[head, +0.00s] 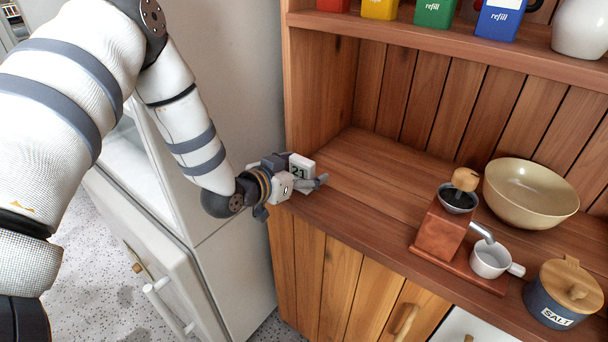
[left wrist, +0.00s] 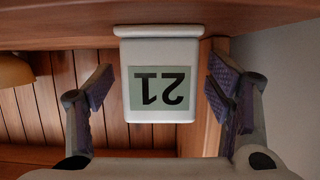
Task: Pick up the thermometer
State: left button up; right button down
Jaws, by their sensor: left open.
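The thermometer (head: 301,168) is a small white block with a grey-green display reading 21. It stands near the left front edge of the wooden counter in the head view. In the left wrist view the thermometer (left wrist: 162,75) appears upside down, between the two fingers. My left gripper (head: 303,184) is at the thermometer, its fingers open on either side of it. In the left wrist view the gripper (left wrist: 160,90) shows gaps between each finger pad and the block. My right gripper is not in view.
The wooden counter (head: 365,185) is clear right of the thermometer. Farther right are a coffee grinder (head: 437,232), a white cup (head: 490,260), a beige bowl (head: 530,195) and a salt jar (head: 562,295). A shelf (head: 430,38) with coloured tins runs above. A white fridge (head: 225,240) stands left.

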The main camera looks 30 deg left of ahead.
pick_arm(q)
jog(key=shift+r, duration=0.15)
jog(key=shift+c, duration=0.3)
jog(key=c, duration=1.2)
